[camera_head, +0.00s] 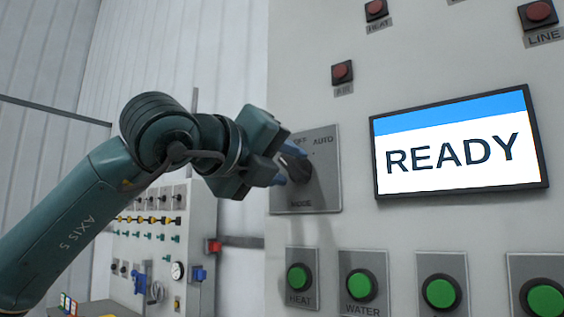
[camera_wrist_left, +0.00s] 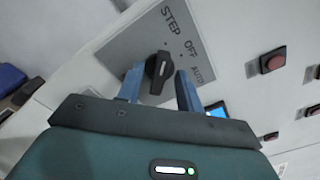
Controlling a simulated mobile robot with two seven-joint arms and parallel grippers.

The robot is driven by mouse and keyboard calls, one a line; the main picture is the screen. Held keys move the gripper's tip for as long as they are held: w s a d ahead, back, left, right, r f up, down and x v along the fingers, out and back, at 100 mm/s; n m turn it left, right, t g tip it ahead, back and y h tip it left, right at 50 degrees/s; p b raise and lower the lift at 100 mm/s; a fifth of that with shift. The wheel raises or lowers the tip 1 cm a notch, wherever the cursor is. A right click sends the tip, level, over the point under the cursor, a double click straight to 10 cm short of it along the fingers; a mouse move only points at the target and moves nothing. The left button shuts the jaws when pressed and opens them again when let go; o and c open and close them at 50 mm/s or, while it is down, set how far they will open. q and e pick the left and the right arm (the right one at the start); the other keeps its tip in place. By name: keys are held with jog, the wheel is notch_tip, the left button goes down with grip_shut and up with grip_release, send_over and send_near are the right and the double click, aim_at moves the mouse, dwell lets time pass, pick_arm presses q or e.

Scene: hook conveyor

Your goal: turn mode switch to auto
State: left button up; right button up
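The mode switch is a black knob (camera_wrist_left: 159,72) on a grey plate (camera_head: 315,197) with the labels STEP, OFF and AUTO in the left wrist view. OFF, AUTO and MODE show in the head view. I cannot tell for sure which label the knob points to. My left gripper (camera_head: 283,166) is at the plate, in front of the knob. In the left wrist view its two blue fingers (camera_wrist_left: 159,88) stand apart, one on each side of the knob, with a gap visible on the right. In the head view the gripper partly hides the switch. My right gripper is not in view.
A screen (camera_head: 460,143) reading READY is right of the switch. Green buttons (camera_head: 300,278) line the panel below it, and red buttons (camera_head: 342,72) sit above. A smaller control panel (camera_head: 150,240) with switches and a gauge stands at the lower left.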

pick_arm(q)
jog(key=shift+c, duration=0.6)
jog(key=c, duration=0.6)
grip_shut()
